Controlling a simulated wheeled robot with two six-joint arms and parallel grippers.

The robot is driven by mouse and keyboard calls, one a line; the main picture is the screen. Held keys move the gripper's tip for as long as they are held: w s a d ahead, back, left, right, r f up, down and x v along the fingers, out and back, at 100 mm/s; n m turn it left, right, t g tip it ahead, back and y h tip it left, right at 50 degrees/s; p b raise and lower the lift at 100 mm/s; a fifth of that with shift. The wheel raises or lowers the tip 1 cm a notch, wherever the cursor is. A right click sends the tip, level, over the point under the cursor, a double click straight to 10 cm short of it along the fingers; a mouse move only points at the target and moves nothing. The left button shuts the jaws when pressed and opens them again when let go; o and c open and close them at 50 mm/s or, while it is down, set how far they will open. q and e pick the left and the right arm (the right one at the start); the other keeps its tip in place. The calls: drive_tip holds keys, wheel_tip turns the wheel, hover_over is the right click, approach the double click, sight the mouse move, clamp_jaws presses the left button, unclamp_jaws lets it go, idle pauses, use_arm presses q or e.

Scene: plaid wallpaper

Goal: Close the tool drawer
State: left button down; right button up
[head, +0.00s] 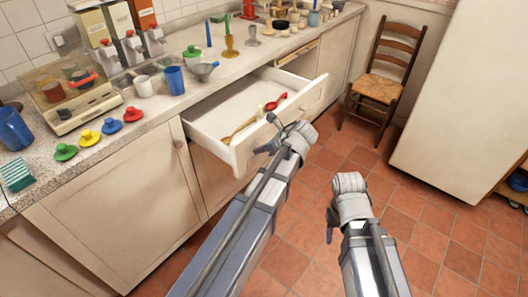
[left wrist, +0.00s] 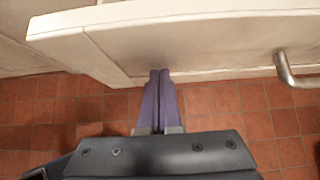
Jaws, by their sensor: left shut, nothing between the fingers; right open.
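The tool drawer (head: 234,150) is white and stands pulled out from under the counter in the head view. A wooden spoon (head: 237,131) and a red spoon (head: 277,102) lie in it. My left gripper (head: 272,122) is at the outer side of the drawer front. In the left wrist view its shut, empty fingers (left wrist: 160,76) point at the drawer front (left wrist: 190,45), at or very near its face; contact is unclear. The metal handle (left wrist: 292,72) is to the right of the fingers. My right gripper (head: 331,225) is open and empty over the floor, apart from the drawer.
The counter (head: 160,108) above carries dispensers, a blue cup (head: 174,80), coloured lids and several small items. A wooden chair (head: 378,88) and a white cabinet-like block (head: 450,110) stand at right. The tiled floor (head: 420,235) before the drawer is clear.

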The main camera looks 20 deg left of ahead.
use_arm(q)
hover_over(214, 135)
drive_tip(key=w+a, duration=0.2)
drive_tip(key=a, duration=0.1)
drive_tip(key=shift+s+a, duration=0.1)
drive_tip(key=shift+s, duration=0.05)
drive_tip(key=shift+a+r, duration=0.1)
drive_tip(key=shift+a, duration=0.15)
drive_tip(key=shift+a, duration=0.1)
drive_tip(key=d, duration=0.2)
drive_tip(key=s+d, duration=0.1)
drive_tip(key=d, duration=0.1)
drive_tip(key=shift+s, duration=0.2)
drive_tip(key=p+v, duration=0.7)
drive_tip(key=v, duration=0.3)
drive_tip(key=shift+d, duration=0.25)
